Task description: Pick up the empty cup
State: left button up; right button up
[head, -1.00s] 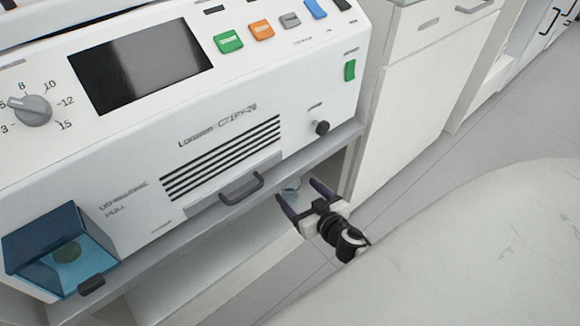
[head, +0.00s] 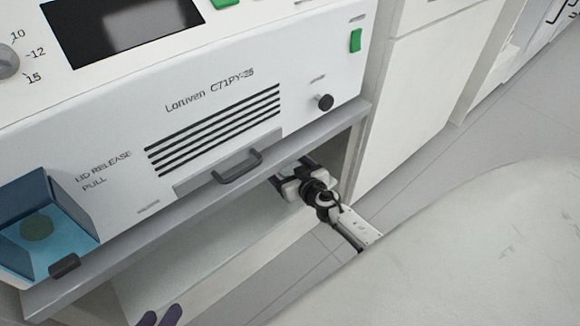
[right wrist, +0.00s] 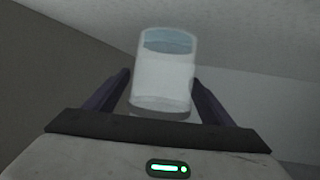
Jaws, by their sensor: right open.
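The cup (right wrist: 163,85) is a clear, whitish cylinder with a pale blue opening, upright or slightly tilted in the right wrist view. No contents can be made out in it. My right gripper (right wrist: 161,78) is open, with one dark purple finger on each side of the cup; the fingers look apart from its wall. In the head view my right gripper (head: 297,173) reaches under the edge of the machine's bench, and the cup cannot be made out there.
A white machine (head: 215,120) with a dark handle (head: 238,167) stands on a grey bench (head: 130,229) just above my right gripper. A white cabinet (head: 405,95) stands to the right. Floor is clear beyond it.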

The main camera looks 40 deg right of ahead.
jog(key=shift+w, duration=0.15)
jog(key=c, duration=1.1)
jog(key=shift+r, duration=0.1)
